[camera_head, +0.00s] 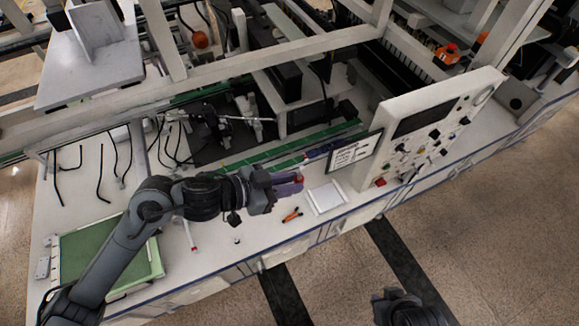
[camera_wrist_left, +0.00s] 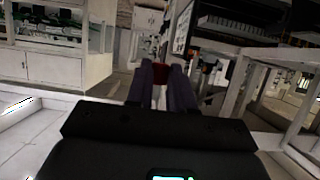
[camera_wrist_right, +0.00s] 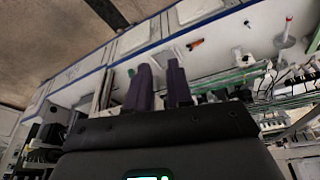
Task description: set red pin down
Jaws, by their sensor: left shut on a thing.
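My left gripper (camera_head: 288,184) is shut on the red pin (camera_head: 299,178) above the bench, near its front edge. In the left wrist view, the red part of the pin (camera_wrist_left: 160,73) shows between the two dark fingers, with a whitish part below it. The rest of the pin is hidden by the gripper. My right gripper (camera_wrist_right: 158,82) shows in its own wrist view with its fingers apart and nothing visible between them. In the head view, only part of the right arm shows at the bottom right, over the floor.
Below the left gripper lie orange-handled pliers (camera_head: 292,214) and a white flat tray (camera_head: 326,197). A white stick with a red end (camera_head: 193,236) is left of them. A green mat (camera_head: 108,257) lies at the bench's left end. A control panel (camera_head: 425,130) stands to the right.

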